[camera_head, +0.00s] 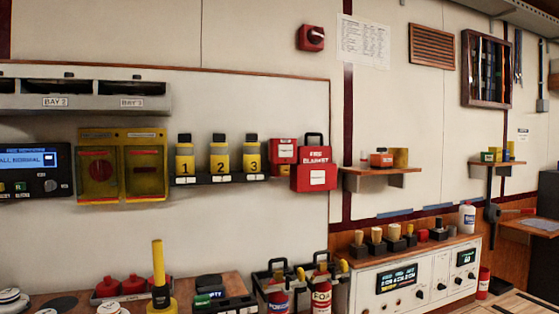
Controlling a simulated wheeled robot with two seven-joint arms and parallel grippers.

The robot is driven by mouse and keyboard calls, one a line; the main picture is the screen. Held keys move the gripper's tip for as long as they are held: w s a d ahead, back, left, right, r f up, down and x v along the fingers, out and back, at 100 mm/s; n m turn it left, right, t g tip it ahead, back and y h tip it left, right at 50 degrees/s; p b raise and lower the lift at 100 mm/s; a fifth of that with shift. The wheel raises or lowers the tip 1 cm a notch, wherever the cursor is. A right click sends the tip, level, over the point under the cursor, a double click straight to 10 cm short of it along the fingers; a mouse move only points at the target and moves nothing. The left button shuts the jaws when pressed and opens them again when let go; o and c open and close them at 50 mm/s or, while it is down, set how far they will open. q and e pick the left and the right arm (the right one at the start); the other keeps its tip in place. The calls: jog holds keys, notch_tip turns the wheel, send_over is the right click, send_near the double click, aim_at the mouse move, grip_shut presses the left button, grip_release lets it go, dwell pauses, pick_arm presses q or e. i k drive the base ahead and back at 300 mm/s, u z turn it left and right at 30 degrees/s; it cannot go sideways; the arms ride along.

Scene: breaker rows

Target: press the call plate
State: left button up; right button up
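I cannot tell for certain which thing is the call plate. A small red box with a pale front label (284,151) is on the wall, just left of the red fire blanket case (314,177). A red wall unit with a dark round part (311,38) is mounted higher up. Two yellow-framed covers (120,166) hang at the left; a round red part shows behind the left one. Neither of my grippers is in view, and nothing is seen touching these things.
A display panel (36,172) is at the far left. Yellow numbered bottles (220,159) stand on a rack. Below are red-topped items (133,285), a yellow upright handle (158,262) and extinguishers (321,290). A white control cabinet (420,275) stands right.

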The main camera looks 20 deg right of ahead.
aim_at(284, 151)
jog(key=u, duration=0.2)
jog(key=i, duration=1.4)
jog(key=z, duration=0.35)
